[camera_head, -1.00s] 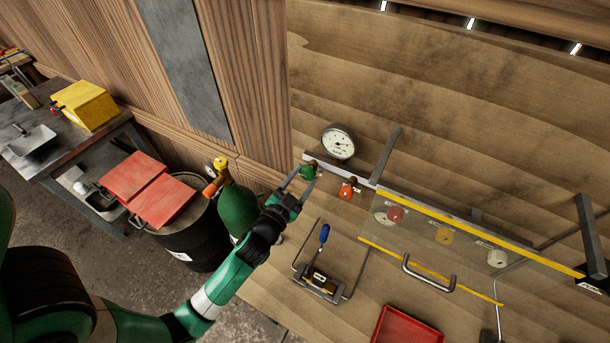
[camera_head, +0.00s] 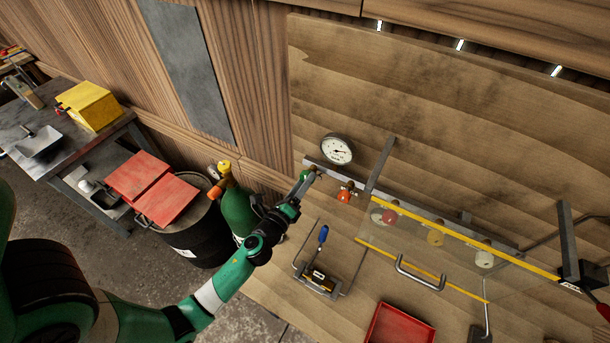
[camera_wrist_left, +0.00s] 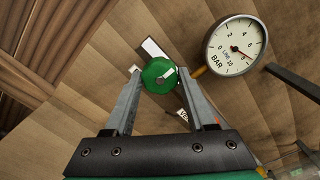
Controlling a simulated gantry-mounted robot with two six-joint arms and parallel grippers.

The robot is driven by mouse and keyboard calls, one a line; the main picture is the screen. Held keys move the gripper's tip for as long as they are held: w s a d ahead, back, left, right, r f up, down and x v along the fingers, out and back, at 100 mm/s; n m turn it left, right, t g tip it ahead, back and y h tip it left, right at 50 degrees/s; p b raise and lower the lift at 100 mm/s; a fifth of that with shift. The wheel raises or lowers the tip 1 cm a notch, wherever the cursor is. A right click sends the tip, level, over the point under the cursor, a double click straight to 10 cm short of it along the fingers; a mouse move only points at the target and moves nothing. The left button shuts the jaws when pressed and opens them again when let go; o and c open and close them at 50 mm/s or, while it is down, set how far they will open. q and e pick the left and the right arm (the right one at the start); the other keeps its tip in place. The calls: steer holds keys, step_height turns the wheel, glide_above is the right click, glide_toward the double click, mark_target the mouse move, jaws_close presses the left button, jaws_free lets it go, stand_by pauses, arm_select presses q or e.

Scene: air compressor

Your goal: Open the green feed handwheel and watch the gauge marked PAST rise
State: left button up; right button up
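The green feed handwheel (camera_wrist_left: 160,75) sits between the fingertips of my left gripper (camera_wrist_left: 160,72) in the left wrist view. The fingers appear to touch its rim on both sides. In the head view the green handwheel (camera_head: 305,175) is partly hidden by my left gripper (camera_head: 307,184). A round white gauge (camera_head: 336,149) stands just above it. In the wrist view this gauge (camera_wrist_left: 236,46) reads LINE and BAR, with its needle at the right of the dial. The mark PAST is not readable. My right gripper is out of view.
An orange-red handwheel (camera_head: 344,196) is close right of the green one. A clear guard with a yellow edge (camera_head: 460,238) and a handle (camera_head: 418,272) covers several knobs. A blue-handled tool (camera_head: 323,235), a red tray (camera_head: 400,326) and a green bottle (camera_head: 238,212) are nearby.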

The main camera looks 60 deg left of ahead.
arm_select(q)
steer(key=o, duration=0.3)
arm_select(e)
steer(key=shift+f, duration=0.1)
arm_select(q)
steer(key=shift+o, duration=0.2)
steer(key=b+v, duration=0.1)
steer(key=v, duration=0.5)
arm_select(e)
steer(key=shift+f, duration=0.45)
